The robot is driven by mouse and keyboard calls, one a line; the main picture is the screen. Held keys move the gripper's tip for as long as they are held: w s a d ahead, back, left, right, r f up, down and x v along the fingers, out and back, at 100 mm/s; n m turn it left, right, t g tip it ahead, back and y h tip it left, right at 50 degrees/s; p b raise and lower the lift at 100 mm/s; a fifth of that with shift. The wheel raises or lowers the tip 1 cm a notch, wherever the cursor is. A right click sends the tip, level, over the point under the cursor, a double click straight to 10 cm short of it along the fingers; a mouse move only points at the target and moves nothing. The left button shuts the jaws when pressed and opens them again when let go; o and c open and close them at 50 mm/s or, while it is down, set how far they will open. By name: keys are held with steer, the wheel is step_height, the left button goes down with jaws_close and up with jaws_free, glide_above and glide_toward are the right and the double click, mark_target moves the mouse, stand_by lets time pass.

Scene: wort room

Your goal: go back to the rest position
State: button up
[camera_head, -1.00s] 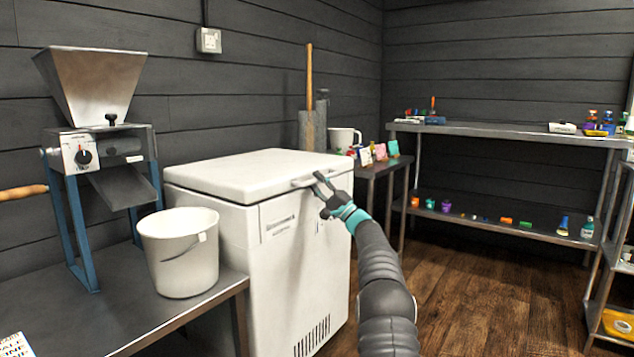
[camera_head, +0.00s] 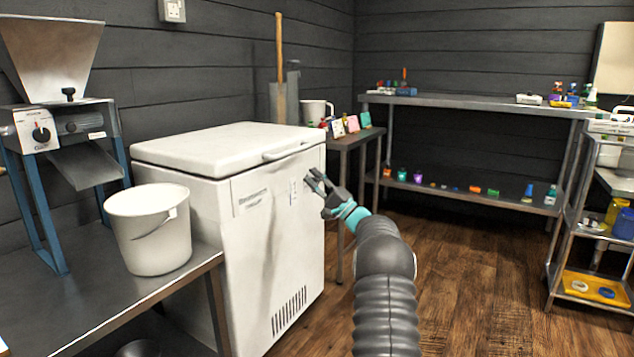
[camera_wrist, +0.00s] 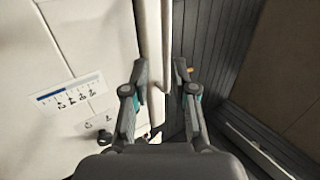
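My gripper (camera_head: 315,179) is at the front of the white chest freezer (camera_head: 240,215), just below and right of the lid handle (camera_head: 286,150), apart from it. In the wrist view my gripper (camera_wrist: 161,72) has its two fingers spread with nothing held between them. A pale bar and edge of the freezer (camera_wrist: 152,30) show beyond the fingertips. The freezer lid (camera_head: 215,148) is down. My dark ribbed arm reaches up from the bottom of the head view.
A white bucket (camera_head: 149,228) and a blue-legged mill (camera_head: 50,130) stand at the left on a metal table (camera_head: 60,318). A small side table (camera_head: 352,142) stands behind the freezer. Steel shelves (camera_head: 470,104) line the back and right. The wooden floor (camera_head: 470,270) is open between them.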

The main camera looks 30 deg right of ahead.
steer(key=shift+s+d+f, duration=0.2)
steer(key=shift+s, duration=0.2)
stand_by(0.3)
